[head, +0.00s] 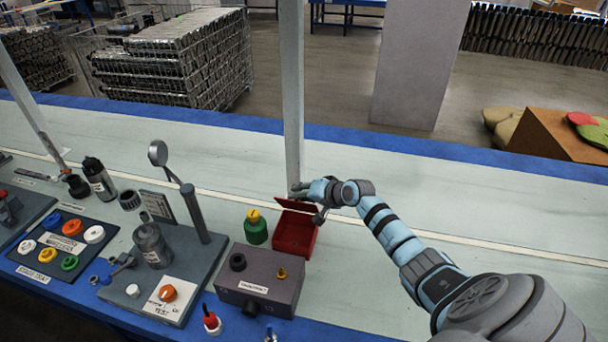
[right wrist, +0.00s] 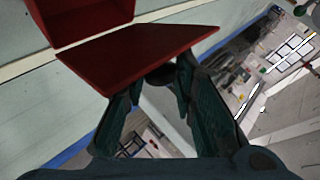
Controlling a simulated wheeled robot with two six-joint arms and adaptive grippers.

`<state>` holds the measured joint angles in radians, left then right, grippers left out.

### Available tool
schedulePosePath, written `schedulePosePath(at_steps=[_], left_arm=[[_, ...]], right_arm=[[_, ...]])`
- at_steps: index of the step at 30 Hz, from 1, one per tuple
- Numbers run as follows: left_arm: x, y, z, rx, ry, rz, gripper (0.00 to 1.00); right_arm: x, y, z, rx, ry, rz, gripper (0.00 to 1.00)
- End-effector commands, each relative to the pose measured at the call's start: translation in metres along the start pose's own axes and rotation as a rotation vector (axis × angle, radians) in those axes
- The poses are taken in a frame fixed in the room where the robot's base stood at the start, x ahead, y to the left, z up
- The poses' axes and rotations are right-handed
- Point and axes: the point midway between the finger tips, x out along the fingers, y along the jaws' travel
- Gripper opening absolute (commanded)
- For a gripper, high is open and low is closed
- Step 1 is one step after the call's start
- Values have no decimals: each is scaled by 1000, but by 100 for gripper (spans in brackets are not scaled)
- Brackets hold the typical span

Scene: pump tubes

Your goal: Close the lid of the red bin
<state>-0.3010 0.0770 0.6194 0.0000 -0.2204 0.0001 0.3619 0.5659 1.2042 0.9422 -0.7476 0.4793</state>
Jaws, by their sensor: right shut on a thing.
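The red bin (head: 294,236) stands on the pale bench top in the head view, with its lid (head: 298,206) raised at a tilt. My right gripper (head: 319,212) is at the lid's edge, reaching in from the right. In the right wrist view the bin (right wrist: 82,14) is at the top left and the flat red lid (right wrist: 135,52) spans the upper middle. The right gripper's fingertips (right wrist: 160,80) are at the lid's free edge, shut on it; the exact contact is partly hidden. My left gripper is not in view.
A green bottle with a yellow cap (head: 255,226) stands just left of the bin. A dark labelled box (head: 258,280) is in front of it. A grey fixture with a post (head: 194,213) stands further left. The bench (head: 480,280) to the right is clear apart from my arm.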

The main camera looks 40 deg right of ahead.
Motion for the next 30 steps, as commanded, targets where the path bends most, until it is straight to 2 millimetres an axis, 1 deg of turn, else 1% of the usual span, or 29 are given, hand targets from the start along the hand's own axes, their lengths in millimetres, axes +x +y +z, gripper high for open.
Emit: schedulePosePath(at_steps=[1,6,13,24,25,28,29,30], left_arm=[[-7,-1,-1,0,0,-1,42],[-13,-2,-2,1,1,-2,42],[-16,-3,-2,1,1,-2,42],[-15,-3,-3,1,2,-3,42],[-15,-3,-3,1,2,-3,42],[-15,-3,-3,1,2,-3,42],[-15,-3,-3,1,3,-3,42],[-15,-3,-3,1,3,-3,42]], right_arm=[[-2,-3,3,-17,17,-6,0],[-2,-1,12,-74,76,-19,0],[-2,1,18,-110,113,-26,0],[-1,2,19,-114,116,-26,0],[-1,2,19,-114,116,-26,26],[-1,2,19,-114,116,-26,42],[-1,2,19,-114,116,-25,46],[-1,2,19,-114,116,-25,46]])
